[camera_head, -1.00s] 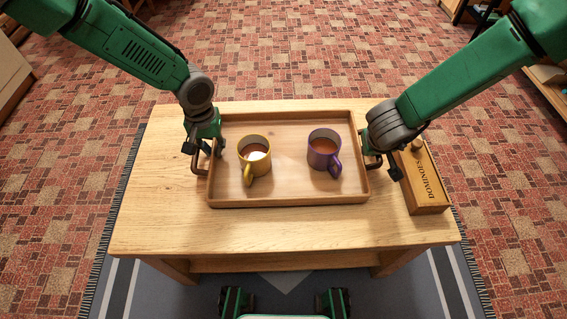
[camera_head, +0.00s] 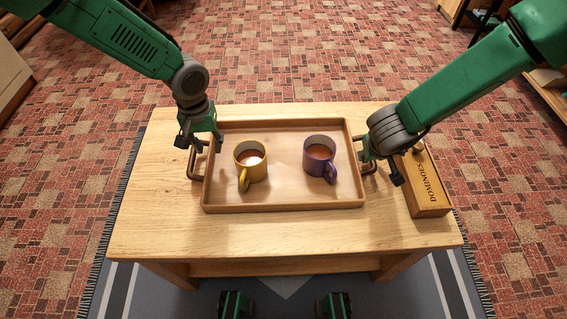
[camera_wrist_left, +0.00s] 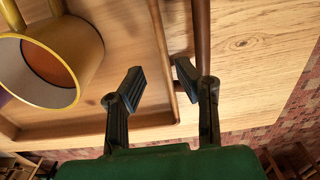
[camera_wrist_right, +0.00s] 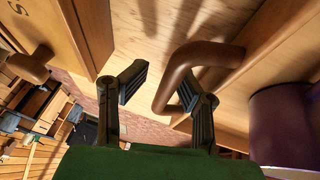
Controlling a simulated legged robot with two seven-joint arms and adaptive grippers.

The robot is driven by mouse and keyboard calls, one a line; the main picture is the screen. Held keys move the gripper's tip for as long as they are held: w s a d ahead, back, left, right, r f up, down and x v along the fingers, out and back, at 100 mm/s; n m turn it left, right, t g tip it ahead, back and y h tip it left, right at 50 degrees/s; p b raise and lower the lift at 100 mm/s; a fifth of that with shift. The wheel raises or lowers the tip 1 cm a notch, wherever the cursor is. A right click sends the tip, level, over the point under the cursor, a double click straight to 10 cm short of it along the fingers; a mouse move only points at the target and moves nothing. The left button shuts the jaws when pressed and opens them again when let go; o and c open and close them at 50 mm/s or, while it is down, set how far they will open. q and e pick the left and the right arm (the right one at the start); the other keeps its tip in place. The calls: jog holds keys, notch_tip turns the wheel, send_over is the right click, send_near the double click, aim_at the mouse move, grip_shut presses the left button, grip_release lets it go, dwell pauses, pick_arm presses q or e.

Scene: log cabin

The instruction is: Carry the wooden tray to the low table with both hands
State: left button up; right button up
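The wooden tray (camera_head: 285,206) lies flat on the low table (camera_head: 160,225), as far as I can tell. A yellow mug (camera_head: 250,160) and a purple mug (camera_head: 318,157) stand upright in it, both with brown drink. My left gripper (camera_wrist_left: 160,80) is open at the tray's left handle (camera_head: 193,163). Its fingers are apart, with the tray wall between them, and one fingertip is close to the handle bar. My right gripper (camera_wrist_right: 160,85) is open at the tray's right handle (camera_wrist_right: 165,90), one finger close to the bar. Neither appears to clamp its handle.
A wooden dominoes box (camera_head: 428,192) stands on the table just right of the tray, close to my right gripper. The table's left and front parts are bare. A blue-grey rug (camera_head: 280,290) lies under the table on the red patterned floor.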

jog(key=shift+r, duration=0.1)
pick_arm(q)
notch_tip(320, 180, up, 8)
jog(key=shift+r, duration=0.2)
pick_arm(e)
jog(key=v, duration=1.2)
